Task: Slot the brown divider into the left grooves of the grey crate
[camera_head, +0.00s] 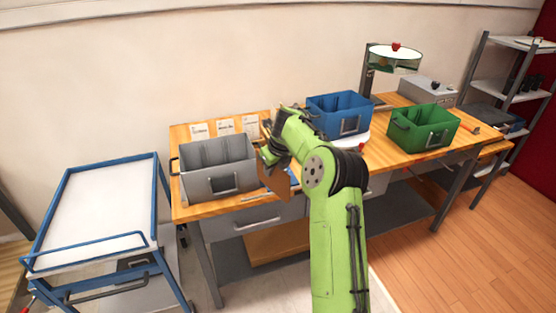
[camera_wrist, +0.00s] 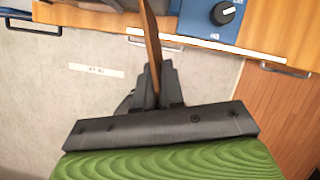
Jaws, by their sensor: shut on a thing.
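The grey crate (camera_head: 216,177) stands on the left end of the wooden workbench, open at the top, with grooves on its inner walls. My gripper (camera_head: 266,156) is just right of the crate and shut on the brown divider (camera_head: 277,181). The divider hangs beside the crate's right side, outside it, near the bench's front edge. In the wrist view the divider (camera_wrist: 151,40) shows edge-on between the fingers of my gripper (camera_wrist: 156,88). My arm hides part of the divider and the bench behind it in the head view.
A blue crate (camera_head: 340,113) and a green crate (camera_head: 424,128) stand further right on the bench (camera_head: 384,152). A blue device with a black knob (camera_wrist: 222,14) lies near the divider. A white-topped trolley (camera_head: 98,205) stands left of the bench.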

